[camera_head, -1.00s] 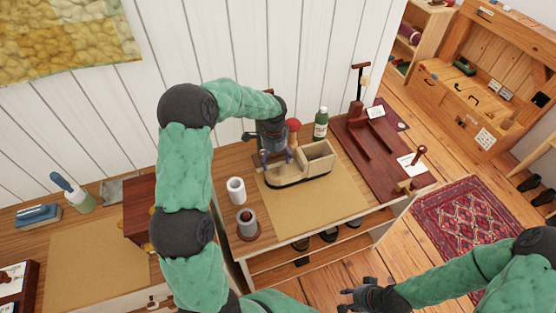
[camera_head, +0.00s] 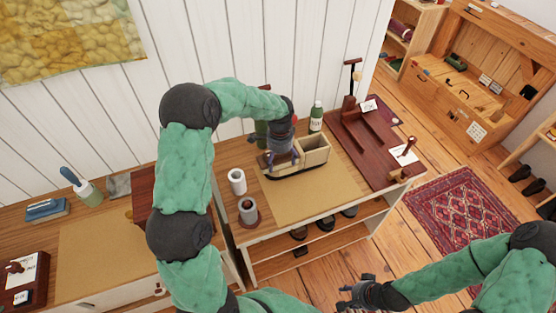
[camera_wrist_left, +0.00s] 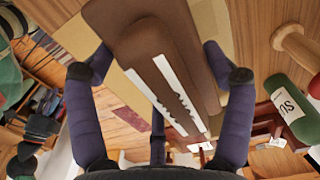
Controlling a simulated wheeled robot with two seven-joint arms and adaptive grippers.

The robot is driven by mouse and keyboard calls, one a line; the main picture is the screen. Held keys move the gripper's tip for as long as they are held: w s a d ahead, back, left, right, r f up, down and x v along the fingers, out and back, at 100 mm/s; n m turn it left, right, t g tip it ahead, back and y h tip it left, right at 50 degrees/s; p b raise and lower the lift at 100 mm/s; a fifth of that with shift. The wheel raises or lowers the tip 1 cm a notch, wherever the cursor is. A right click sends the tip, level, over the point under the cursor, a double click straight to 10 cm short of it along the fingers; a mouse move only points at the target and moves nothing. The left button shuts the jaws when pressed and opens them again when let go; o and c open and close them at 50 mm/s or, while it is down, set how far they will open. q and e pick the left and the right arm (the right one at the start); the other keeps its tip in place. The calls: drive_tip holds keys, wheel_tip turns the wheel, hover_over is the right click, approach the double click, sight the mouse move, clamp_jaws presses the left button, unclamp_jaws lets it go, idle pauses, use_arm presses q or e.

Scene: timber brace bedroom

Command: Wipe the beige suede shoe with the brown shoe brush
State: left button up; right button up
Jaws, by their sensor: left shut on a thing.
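My left gripper (camera_head: 282,159) is low over the bench mat, its fingers pointing down. In the left wrist view it is shut around a brown block with white label strips, which looks like the brown shoe brush (camera_wrist_left: 158,45). A long beige shape with a dark sole edge, apparently the beige suede shoe (camera_head: 292,174), lies under and beside the fingers. The gripper hides part of it, and I cannot tell whether the brush touches it. My right gripper (camera_head: 352,294) is empty over the floor at the lower right, fingers spread.
A dark red board with a stand (camera_head: 382,150) is to the right. The mat's front (camera_head: 305,203) is clear.

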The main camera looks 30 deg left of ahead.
use_arm(q)
wheel_tip(320, 180, up, 3)
drive_tip(key=shift+d+r+p, duration=0.1)
drive_tip(key=shift+p, duration=0.7)
drive_tip(key=shift+r+p, duration=0.65)
drive_tip(key=shift+r, duration=0.25)
